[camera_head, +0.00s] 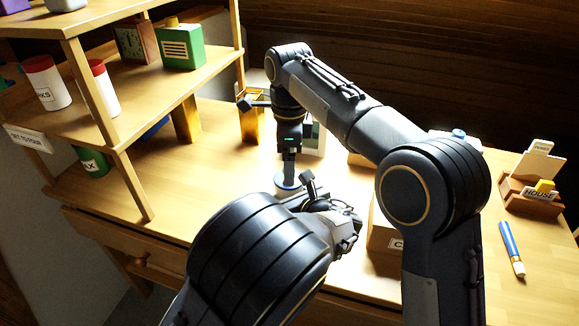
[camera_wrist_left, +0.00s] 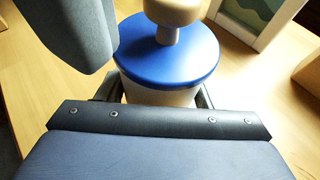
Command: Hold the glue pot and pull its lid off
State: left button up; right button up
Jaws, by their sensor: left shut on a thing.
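The glue pot shows in the left wrist view with a pale body (camera_wrist_left: 160,95) under a round blue lid (camera_wrist_left: 165,60) topped by a beige knob (camera_wrist_left: 172,10). The lid sits on the body with no visible gap. My left gripper (camera_wrist_left: 158,100) is shut around the body, below the lid. In the head view the blue lid (camera_head: 287,184) is small and partly hidden by my arms. My right gripper (camera_head: 289,160) points down directly over the lid. Its fingers are too small and dark there to tell whether they are open or touch the knob.
A wooden shelf (camera_head: 150,122) with jars and boxes stands at the left. A cardboard box (camera_head: 383,235) is right of the left wrist. A blue-and-white brush or marker (camera_head: 511,248) and a wooden card holder (camera_head: 530,200) lie at the right. The tabletop left of the pot is clear.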

jog(key=shift+f, duration=1.55)
jog(key=c, duration=1.2)
jog(key=shift+r, duration=0.2)
jog(key=shift+r, duration=0.9)
jog(key=shift+r, duration=2.05)
pick_arm(q)
jog(key=o, duration=1.5)
jog(key=shift+c, duration=0.2)
